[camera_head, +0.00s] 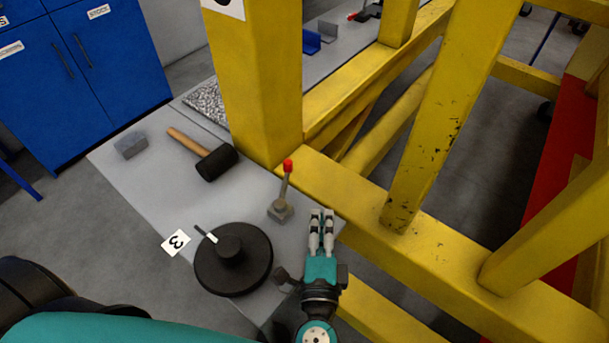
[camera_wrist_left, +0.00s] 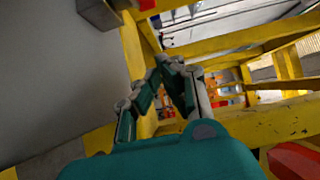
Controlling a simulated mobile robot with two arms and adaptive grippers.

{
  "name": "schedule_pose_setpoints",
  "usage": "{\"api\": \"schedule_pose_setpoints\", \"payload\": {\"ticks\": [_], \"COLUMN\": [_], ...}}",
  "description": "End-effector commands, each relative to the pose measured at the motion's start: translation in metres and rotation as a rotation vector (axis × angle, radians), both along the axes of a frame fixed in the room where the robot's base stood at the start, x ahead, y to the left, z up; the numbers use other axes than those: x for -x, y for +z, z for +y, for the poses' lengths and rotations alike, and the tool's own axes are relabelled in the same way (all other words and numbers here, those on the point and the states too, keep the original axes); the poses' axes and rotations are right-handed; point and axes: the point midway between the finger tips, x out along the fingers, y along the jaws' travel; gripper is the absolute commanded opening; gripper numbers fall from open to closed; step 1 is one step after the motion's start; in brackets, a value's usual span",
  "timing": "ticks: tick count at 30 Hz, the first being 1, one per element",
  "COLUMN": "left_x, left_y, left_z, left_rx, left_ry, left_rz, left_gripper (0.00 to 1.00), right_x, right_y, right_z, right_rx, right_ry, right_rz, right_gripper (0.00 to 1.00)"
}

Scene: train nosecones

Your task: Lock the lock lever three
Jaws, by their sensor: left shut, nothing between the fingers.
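A lock lever (camera_head: 285,190) with a red tip and a grey base stands up from the grey table, beside the foot of a yellow post. A white label with a 3 (camera_head: 176,242) is at the table's left edge, next to a black round disc. My left gripper (camera_head: 322,214) is shut and empty, just right of and nearer than the lever base, apart from it in the picture. Its fingers also show in the left wrist view (camera_wrist_left: 163,62), tips together. The lever cannot be made out clearly there. My right gripper is not in view.
The black disc (camera_head: 234,270) with a hub lies left of my gripper. A mallet (camera_head: 207,155) and a grey block (camera_head: 131,146) lie farther back on the table (camera_head: 170,195). Yellow frame beams (camera_head: 425,250) close off the right side. Blue cabinets (camera_head: 75,75) stand at the back left.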

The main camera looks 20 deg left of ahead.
Motion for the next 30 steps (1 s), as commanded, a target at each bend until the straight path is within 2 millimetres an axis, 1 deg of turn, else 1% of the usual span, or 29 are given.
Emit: {"api": "schedule_pose_setpoints", "payload": {"ticks": [1,3,5,8,11,18,21,24,30], "left_x": [0.000,-0.001,-0.005,-0.016,-0.034,-0.084,-0.100,-0.096,-0.096], "left_y": [0.000,0.000,0.001,0.003,0.005,0.005,0.004,0.003,0.001], "left_z": [0.000,0.000,0.001,0.004,0.009,0.022,0.029,0.047,0.064], "left_rx": [0.000,0.000,-0.001,-0.003,-0.002,-0.001,-0.003,-0.004,-0.001], "left_ry": [0.000,0.000,0.000,0.000,0.001,0.001,0.001,0.000,0.000], "left_rz": [0.000,0.000,-0.001,-0.002,-0.003,-0.002,0.001,0.003,0.001], "left_gripper": [0.00,0.00,0.00,0.00,0.00,0.00,0.00,0.00,0.00], "right_x": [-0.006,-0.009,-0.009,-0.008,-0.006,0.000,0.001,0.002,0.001], "right_y": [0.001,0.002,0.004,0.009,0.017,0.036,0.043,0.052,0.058], "right_z": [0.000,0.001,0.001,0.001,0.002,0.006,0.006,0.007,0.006], "right_rx": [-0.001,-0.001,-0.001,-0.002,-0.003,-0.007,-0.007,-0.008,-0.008], "right_ry": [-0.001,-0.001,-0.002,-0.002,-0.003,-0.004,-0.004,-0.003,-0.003], "right_rz": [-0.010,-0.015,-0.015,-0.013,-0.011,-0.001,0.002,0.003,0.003], "right_gripper": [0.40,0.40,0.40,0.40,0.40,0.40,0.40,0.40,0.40]}}
